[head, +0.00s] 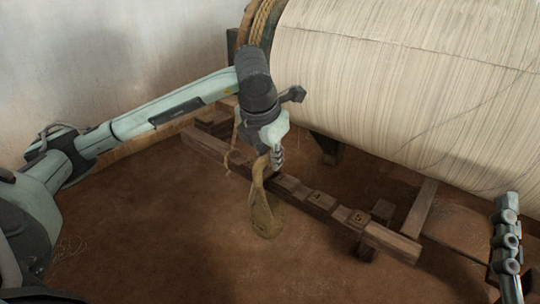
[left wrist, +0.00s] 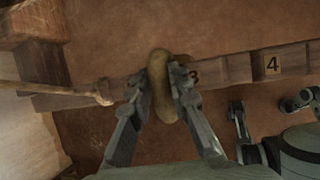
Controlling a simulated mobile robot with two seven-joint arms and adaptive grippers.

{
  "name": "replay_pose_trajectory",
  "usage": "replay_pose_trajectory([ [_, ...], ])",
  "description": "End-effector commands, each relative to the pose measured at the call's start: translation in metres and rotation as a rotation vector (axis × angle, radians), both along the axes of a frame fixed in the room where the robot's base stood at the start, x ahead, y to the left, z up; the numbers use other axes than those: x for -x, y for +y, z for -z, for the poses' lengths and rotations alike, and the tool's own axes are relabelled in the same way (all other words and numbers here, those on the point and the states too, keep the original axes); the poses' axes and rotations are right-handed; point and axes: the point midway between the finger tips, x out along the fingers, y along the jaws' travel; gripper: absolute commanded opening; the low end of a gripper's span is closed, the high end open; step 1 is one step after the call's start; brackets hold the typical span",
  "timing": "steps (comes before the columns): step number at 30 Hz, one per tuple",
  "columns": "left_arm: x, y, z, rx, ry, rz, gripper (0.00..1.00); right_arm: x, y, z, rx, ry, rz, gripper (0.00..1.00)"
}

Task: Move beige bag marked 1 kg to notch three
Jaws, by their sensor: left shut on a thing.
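The beige bag (head: 262,218) hangs by its long loop below my left gripper (head: 276,160), in front of the notched wooden beam (head: 290,185). Its 1 kg mark cannot be read. In the left wrist view the bag (left wrist: 162,95) sits between the fingers of my left gripper (left wrist: 156,82), which is shut on it. The number 3 (left wrist: 194,77) shows just right of the fingers, partly hidden, with 4 (left wrist: 271,64) further right. My right gripper (head: 507,240) is at the lower right; in the left wrist view its fingers (left wrist: 268,112) look spread and empty.
A large roller wound with pale warp (head: 400,80) fills the upper right. A rope (head: 230,150) hangs to the beam left of my gripper; its knot (left wrist: 102,95) shows in the left wrist view. The earth floor (head: 170,230) in front is clear.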

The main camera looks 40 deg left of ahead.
Motion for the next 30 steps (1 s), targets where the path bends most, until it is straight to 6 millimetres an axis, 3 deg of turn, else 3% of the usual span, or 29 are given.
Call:
replay_pose_trajectory([
  [23,-0.0005,0.0003,0.0041,0.000,-0.002,-0.001,0.00,0.0000,0.0000,0.0075,0.001,0.001,0.000,0.40],
  [24,-0.0005,0.0002,0.0044,0.000,-0.002,-0.001,0.22,0.0000,0.0000,0.0077,0.001,0.001,0.000,0.40],
  [30,-0.0003,0.0001,0.0047,0.000,-0.001,-0.001,0.42,0.0000,0.0000,0.0077,0.000,0.001,0.000,0.40],
])
